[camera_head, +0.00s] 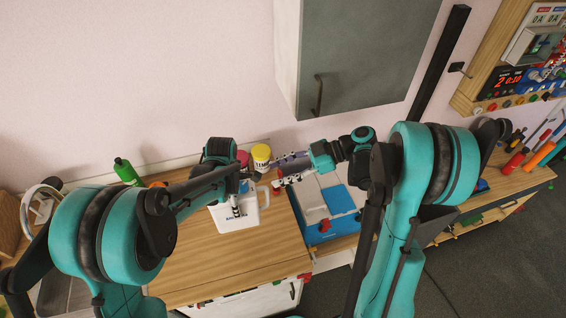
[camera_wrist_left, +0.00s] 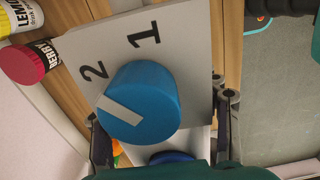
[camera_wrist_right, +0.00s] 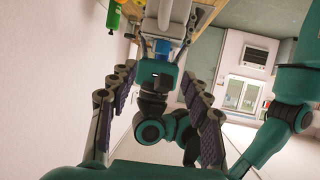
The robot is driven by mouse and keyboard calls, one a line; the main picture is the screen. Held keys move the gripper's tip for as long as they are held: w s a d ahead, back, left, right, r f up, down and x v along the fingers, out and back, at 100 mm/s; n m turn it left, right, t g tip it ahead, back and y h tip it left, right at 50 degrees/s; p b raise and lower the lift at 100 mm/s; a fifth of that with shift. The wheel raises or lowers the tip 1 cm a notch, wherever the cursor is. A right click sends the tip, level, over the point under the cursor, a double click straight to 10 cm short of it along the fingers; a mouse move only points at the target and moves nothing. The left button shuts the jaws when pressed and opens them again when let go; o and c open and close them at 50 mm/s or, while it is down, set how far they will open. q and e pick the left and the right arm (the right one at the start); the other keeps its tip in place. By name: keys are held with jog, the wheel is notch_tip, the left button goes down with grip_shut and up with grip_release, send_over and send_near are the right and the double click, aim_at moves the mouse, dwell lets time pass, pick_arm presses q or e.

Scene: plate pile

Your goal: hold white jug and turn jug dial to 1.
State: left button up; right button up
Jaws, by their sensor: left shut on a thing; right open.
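The white jug (camera_head: 262,192) stands at the back of the wooden counter. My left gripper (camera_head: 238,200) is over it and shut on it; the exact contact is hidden. In the left wrist view the jug's pale face (camera_wrist_left: 190,40) carries the numbers 1 and 2 and a blue dial (camera_wrist_left: 150,95). The dial's white mark lies on the side by the 2, away from the 1. The left fingers (camera_wrist_left: 165,125) flank the dial area. My right gripper (camera_head: 282,171) is open and empty, to the right of the jug. Its spread fingers (camera_wrist_right: 162,95) frame my left arm in the right wrist view.
A yellow-lidded container (camera_head: 261,153) and a red-lidded one (camera_wrist_left: 22,64) stand beside the jug. A green bottle (camera_head: 127,171) is at the left. A grey cabinet (camera_head: 360,60) hangs above. The counter front is clear.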

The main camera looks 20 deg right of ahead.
aim_at(246, 183)
jog(key=a+f, duration=0.1)
jog(key=a, duration=0.2)
jog(key=w+a+f+n+g, duration=0.1)
jog(key=a+f, duration=0.1)
jog(key=a, duration=0.1)
jog(key=w+a+f+n+g, duration=0.1)
jog(key=a, duration=0.3)
jog(key=shift+f, duration=0.15)
jog(key=m+t, duration=0.2)
jog(key=shift+s+t, duration=0.2)
jog(key=shift+t, duration=0.1)
jog(key=shift+s+d+m+t+h, duration=0.15)
jog(key=shift+s+m+t+h, duration=0.2)
jog(key=shift+m+t, duration=0.55)
jog(key=shift+w, duration=0.2)
jog(key=shift+w+n+g, duration=0.3)
jog(key=shift+n+g, duration=0.6)
jog(key=shift+g, duration=0.3)
jog(key=n+g+y, duration=0.1)
jog(key=n+g, duration=0.1)
jog(key=shift+w+g, duration=0.2)
jog(key=shift+g, duration=0.2)
jog(key=v, duration=1.2)
jog(key=shift+s, duration=0.3)
